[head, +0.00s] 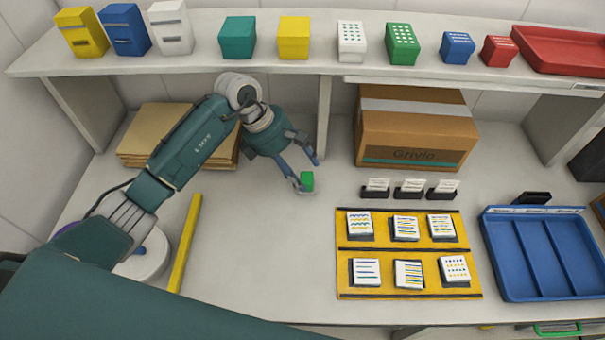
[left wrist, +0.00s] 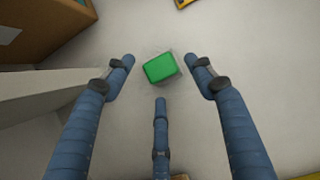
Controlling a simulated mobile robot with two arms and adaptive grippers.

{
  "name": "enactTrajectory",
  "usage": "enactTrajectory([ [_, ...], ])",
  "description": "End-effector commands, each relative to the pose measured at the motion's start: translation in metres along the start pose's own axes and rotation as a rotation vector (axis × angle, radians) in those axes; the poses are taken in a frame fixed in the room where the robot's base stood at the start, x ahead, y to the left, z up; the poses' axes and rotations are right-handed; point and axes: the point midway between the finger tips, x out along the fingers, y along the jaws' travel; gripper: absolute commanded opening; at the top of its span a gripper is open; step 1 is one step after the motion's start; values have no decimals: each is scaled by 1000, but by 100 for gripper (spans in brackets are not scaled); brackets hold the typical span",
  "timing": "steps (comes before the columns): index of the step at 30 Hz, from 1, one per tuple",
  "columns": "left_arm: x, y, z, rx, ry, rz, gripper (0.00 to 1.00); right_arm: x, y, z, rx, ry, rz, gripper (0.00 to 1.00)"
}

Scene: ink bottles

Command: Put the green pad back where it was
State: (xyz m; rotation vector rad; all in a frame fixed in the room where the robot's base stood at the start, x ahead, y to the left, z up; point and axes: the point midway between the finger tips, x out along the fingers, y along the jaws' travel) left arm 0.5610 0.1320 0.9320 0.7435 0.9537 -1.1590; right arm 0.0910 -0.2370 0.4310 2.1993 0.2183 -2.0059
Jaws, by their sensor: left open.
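The green pad (head: 307,181) is a small green block on the worktop, left of the card holders. My left gripper (head: 309,171) is open, with its fingers around the pad in the head view. In the left wrist view the pad (left wrist: 159,68) lies between the spread tips of two blue fingers, with a third finger below it. A gap shows between the pad and each finger, and nothing is held. My right gripper is not in view.
An orange mat (head: 385,249) holds several patterned pads. Three black card holders (head: 411,191) stand behind it. A blue tray (head: 546,259) is at right, a cardboard box (head: 415,130) at back. A shelf (head: 330,67) with coloured boxes runs overhead. The worktop front of the pad is clear.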

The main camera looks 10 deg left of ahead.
Motion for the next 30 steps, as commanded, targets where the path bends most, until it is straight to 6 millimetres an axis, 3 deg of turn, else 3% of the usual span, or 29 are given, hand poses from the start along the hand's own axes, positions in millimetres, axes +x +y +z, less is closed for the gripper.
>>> enactTrajectory([
  [6, -36, 1, -2, 2, 1, 4, 55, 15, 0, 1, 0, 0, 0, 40],
  [12, -52, 0, -1, 1, 0, 0, 55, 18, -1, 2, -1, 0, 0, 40],
  [30, -53, 0, 0, 0, 0, -1, 55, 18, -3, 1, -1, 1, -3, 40],
])
